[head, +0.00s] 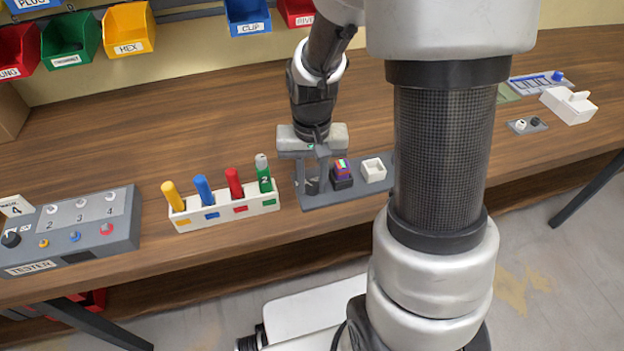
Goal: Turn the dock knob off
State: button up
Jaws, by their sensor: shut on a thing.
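The dock is a grey plate (340,196) on the wooden bench. It carries a dark block with a colourful top (342,172) and a white open square box (373,170). My gripper (312,186) points down over the left end of the plate. Its fingers are shut on a small dark grey thing there, which looks like the dock knob; the fingers mostly cover it. The knob's pointer and setting cannot be seen.
A white rack (222,212) with yellow, blue, red and green pegs stands just left of the dock. A grey tester box (75,240) is at the far left. Labelled bins (128,30) hang behind. Bare bench lies behind the rack.

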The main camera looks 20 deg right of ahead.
aim_at(312, 187)
jog(key=o, duration=1)
jog(key=shift+o, duration=0.2)
jog(key=shift+r, duration=0.1)
notch_tip(312, 187, up, 17)
jog(key=p, duration=0.3)
jog(key=shift+r+p, duration=0.15)
jog(key=shift+p, duration=0.25)
jog(key=s+r+n+t, duration=0.3)
jog(key=s+r+t, duration=0.4)
jog(key=s, duration=0.5)
notch_tip(312, 187, up, 14)
jog(key=g+p, duration=0.1)
jog(key=p, duration=1.2)
jog(key=shift+w, duration=0.15)
